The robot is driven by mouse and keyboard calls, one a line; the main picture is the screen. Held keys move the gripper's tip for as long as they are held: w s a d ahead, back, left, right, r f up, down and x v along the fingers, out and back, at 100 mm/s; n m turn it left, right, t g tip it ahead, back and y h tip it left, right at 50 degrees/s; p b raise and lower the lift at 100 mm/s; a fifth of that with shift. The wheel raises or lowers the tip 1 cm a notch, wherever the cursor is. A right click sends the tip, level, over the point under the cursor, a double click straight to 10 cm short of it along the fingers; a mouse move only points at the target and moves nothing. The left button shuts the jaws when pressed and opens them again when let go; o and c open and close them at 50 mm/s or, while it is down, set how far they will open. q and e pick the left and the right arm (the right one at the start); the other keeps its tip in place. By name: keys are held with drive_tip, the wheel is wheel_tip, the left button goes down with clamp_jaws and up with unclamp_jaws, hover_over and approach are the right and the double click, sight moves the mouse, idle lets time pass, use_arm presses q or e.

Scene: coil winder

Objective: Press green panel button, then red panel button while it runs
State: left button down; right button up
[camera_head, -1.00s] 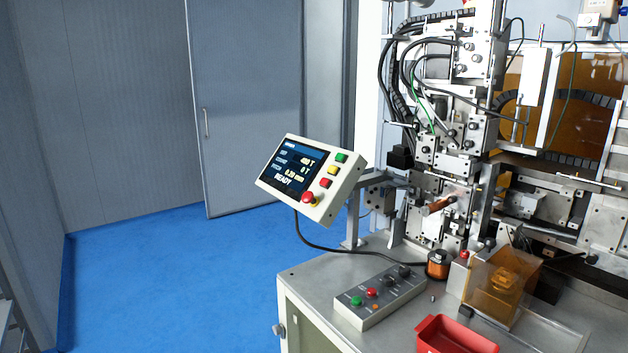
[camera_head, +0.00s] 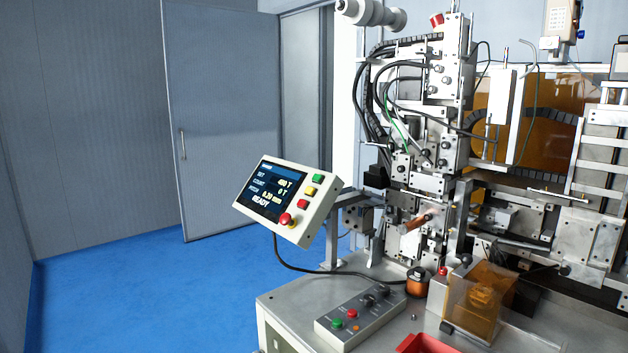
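The tilted control panel (camera_head: 285,200) stands on a bracket at the left of the coil winder. Its dark screen (camera_head: 271,193) reads READY, with a count of 0 T. On its right side are a green button (camera_head: 316,179) at the top, a yellow button (camera_head: 310,191), a red button (camera_head: 303,204) and a larger red mushroom button (camera_head: 286,219) at the lower edge. A separate grey box on the table also has a green button (camera_head: 337,323) and a red button (camera_head: 352,314). Neither of my grippers is in view.
The coil winder (camera_head: 430,150) fills the right side. On its table (camera_head: 290,299) are the grey button box (camera_head: 366,321), a copper wire spool (camera_head: 417,284), an amber cover (camera_head: 478,303) and a red tray (camera_head: 424,345). Blue floor (camera_head: 150,290) is clear at left.

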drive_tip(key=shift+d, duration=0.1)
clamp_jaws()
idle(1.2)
